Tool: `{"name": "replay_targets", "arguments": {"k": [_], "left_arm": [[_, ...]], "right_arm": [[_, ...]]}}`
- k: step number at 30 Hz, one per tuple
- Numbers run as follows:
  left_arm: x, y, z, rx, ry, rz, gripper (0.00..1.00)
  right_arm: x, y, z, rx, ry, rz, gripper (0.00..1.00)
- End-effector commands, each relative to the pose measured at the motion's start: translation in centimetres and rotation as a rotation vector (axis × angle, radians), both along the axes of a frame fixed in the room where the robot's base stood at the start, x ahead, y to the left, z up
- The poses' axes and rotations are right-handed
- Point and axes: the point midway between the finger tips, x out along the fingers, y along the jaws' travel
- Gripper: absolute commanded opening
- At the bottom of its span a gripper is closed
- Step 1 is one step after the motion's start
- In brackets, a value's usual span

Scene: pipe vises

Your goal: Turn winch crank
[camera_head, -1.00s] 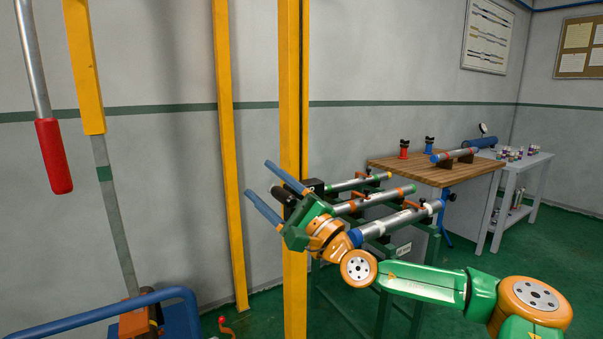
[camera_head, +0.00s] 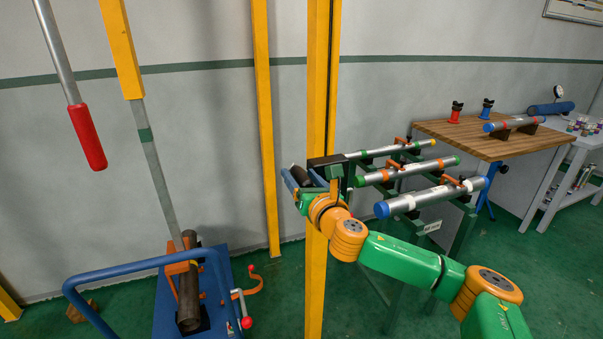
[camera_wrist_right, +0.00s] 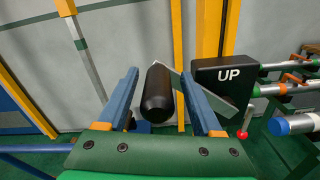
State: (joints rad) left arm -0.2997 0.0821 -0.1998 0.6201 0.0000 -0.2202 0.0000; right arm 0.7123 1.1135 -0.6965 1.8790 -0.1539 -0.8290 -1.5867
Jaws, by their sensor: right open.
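The winch crank has a black cylindrical grip (camera_wrist_right: 157,92) on a flat silver arm (camera_wrist_right: 214,98). A black box marked UP (camera_wrist_right: 228,82) is beside it, by the yellow post. In the head view the grip (camera_head: 301,176) shows small and dark at the gripper, partly hidden. My right gripper (camera_head: 289,181) has blue fingers and a green body. In the right wrist view its fingers (camera_wrist_right: 158,75) are apart, with the black grip between them in the picture. I cannot tell whether they touch it. My left gripper is out of view.
Yellow posts (camera_head: 318,260) stand close to my right arm. A rack of pipes (camera_head: 410,170) and a wooden bench (camera_head: 490,135) are at the right. A red-handled lever (camera_head: 87,137) hangs at the left above a blue cart (camera_head: 172,303) with a dark pipe.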

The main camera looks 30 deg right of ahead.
Motion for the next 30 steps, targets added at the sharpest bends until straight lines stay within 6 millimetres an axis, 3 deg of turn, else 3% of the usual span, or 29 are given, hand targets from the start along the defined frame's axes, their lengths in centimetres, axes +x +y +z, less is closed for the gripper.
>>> {"name": "replay_targets", "arguments": {"k": [7, 14, 30], "left_arm": [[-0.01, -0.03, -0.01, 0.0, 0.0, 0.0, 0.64], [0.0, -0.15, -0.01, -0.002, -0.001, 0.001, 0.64], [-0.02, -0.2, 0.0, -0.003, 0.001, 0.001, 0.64]], "right_arm": [[0.07, -0.01, -0.01, -0.001, 0.0, 0.0, 0.64], [0.06, -0.02, 0.0, -0.001, -0.001, 0.0, 0.02], [0.06, -0.03, 0.02, -0.001, -0.001, 0.0, 0.0]]}}
